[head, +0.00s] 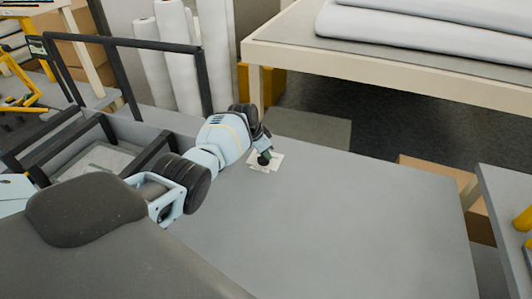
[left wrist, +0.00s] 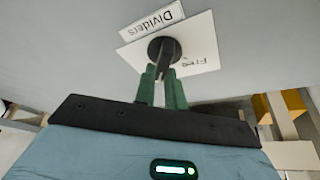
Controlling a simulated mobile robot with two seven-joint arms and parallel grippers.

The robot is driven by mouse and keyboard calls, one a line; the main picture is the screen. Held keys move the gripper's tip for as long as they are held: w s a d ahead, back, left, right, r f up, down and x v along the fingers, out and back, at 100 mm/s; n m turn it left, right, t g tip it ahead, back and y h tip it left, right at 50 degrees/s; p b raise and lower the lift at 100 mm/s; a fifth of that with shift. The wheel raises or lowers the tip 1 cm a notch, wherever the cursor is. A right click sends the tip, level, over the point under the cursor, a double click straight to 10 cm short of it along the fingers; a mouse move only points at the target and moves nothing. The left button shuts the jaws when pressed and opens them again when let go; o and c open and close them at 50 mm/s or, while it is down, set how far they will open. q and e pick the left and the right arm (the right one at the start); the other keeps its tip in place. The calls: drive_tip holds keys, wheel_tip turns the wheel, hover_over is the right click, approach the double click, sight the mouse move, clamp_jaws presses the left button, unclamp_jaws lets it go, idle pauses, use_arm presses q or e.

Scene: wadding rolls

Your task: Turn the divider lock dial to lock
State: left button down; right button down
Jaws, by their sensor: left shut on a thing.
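The divider lock dial (left wrist: 165,48) is a round dark knob with a dark bar handle. It sits on a white plate (left wrist: 205,48) that reads "Free", upside down in the left wrist view. A white label (left wrist: 151,21) beside it reads "Dividers". In the head view the white plate (head: 278,158) lies on the grey table top, partly covered by my gripper. My left gripper (left wrist: 162,80) has two green fingers and is shut on the dial's handle. It reaches down onto the dial in the head view (head: 263,152). My right gripper is not in view.
The grey table top (head: 340,220) is clear around the plate. Dark frames (head: 150,42) stand at the back left, with white rolls (head: 178,50) behind. A cream-edged table (head: 400,75) with pale rolls is at the back right. Another grey table (head: 505,205) stands at right.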

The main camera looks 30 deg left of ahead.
sight(258, 158)
use_arm(q)
drive_tip(key=shift+s+f, duration=0.1)
drive_tip(key=shift+f, duration=0.05)
drive_tip(key=c, duration=1.5)
unclamp_jaws()
drive_tip(key=shift+c, duration=0.2)
drive_tip(key=shift+o, duration=0.4)
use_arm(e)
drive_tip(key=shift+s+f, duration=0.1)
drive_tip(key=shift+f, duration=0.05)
use_arm(q)
drive_tip(key=shift+r, duration=0.2)
